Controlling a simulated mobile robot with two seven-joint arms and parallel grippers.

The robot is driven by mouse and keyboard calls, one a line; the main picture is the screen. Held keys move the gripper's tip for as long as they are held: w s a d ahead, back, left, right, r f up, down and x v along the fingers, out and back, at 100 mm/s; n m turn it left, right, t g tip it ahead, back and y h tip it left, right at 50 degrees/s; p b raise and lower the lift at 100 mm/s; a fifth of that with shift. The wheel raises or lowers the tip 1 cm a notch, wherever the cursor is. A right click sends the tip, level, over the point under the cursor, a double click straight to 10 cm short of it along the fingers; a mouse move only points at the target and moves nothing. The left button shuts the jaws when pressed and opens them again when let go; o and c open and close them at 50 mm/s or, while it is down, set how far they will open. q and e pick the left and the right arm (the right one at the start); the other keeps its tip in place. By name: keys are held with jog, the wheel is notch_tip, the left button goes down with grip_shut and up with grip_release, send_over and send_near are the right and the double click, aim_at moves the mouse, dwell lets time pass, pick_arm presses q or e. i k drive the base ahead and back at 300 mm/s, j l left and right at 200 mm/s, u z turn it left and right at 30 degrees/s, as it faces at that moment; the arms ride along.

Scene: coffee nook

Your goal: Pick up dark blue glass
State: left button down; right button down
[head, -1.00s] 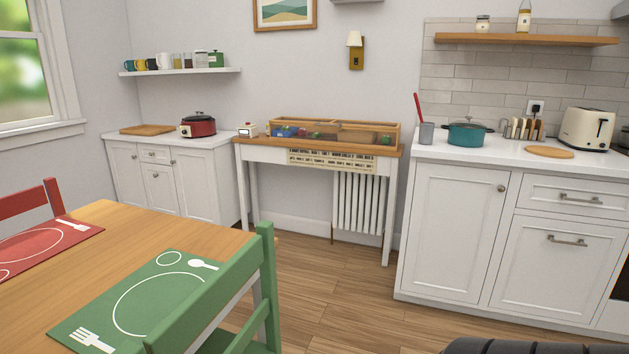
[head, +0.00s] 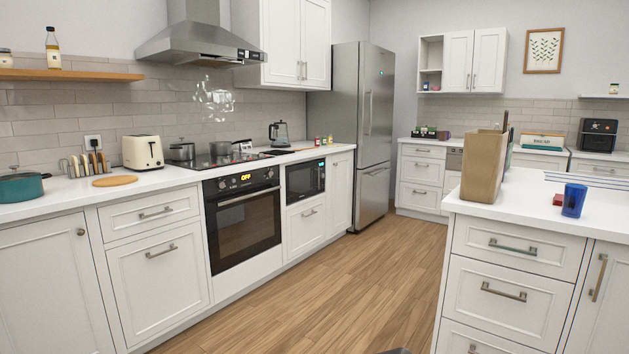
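A dark blue glass (head: 573,201) stands upright on the white counter at the right, near the counter's front edge. It looks empty, though its inside is hard to see. A small red item (head: 558,199) lies just left of it. Neither of my grippers shows in the head view, so I cannot see whether they hold anything.
A tall tan holder (head: 483,166) stands left of the glass on the same white counter (head: 522,190). White drawers (head: 508,270) form the counter's front. The wooden floor (head: 330,290) between the two counter runs is clear.

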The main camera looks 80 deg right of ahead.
aim_at(575, 195)
jog(key=z, duration=3.55)
